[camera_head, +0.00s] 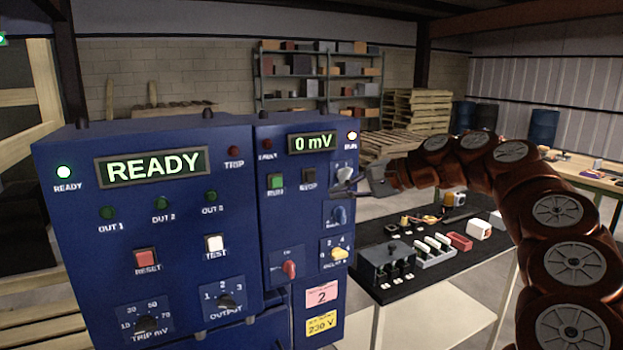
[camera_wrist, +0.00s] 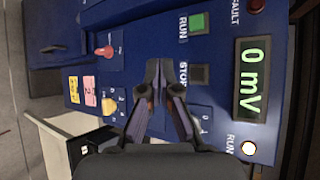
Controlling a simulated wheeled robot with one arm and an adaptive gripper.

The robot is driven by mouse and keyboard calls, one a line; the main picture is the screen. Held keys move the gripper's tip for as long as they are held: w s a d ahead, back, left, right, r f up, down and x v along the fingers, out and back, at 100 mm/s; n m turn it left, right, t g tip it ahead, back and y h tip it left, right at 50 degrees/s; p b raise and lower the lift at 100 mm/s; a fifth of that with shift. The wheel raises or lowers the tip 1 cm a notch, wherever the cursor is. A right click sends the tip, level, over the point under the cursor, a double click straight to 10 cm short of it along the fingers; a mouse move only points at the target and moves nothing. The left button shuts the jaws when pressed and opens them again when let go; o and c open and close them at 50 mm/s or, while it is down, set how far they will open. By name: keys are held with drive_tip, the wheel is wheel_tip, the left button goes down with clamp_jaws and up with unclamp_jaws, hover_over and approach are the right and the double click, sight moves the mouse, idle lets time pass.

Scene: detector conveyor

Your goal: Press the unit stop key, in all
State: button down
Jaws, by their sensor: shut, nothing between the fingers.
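The stop key (camera_head: 309,178) is a dark square key on the right blue unit, beside the green run key (camera_head: 276,182). In the wrist view the stop key (camera_wrist: 200,74) lies to the right of my fingertips, next to the green run key (camera_wrist: 197,23). My gripper (camera_head: 352,183) is shut and empty, at the right side of the unit's front. In the wrist view my gripper (camera_wrist: 153,72) has its fingertips together over the blue panel, apart from the stop key in the picture. I cannot tell the gap to the panel.
The unit's display (camera_head: 313,142) reads 0 mV and its run lamp (camera_head: 352,135) is lit. Knobs stand out below the keys, including a red one (camera_head: 289,269) and a yellow one (camera_head: 340,253). A table with a black mat (camera_head: 462,262) holds small parts at right.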

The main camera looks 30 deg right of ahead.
sight(311, 177)
drive_tip(key=shift+w+d+p, duration=0.15)
drive_tip(key=shift+w+p, duration=1.1)
drive_tip(key=shift+w, duration=0.95)
drive_tip(key=shift+w+d+p, duration=0.15)
drive_tip(key=shift+w+p, duration=1.05)
drive_tip(key=shift+w, duration=1)
drive_tip(key=shift+w+d, duration=0.1)
drive_tip(key=shift+w, duration=0.3)
drive_tip(key=shift+w+p, duration=0.5)
drive_tip(key=shift+p, duration=0.1)
drive_tip(key=shift+s, duration=0.1)
drive_tip(key=shift+s+b, duration=0.6)
drive_tip(key=shift+s, duration=0.2)
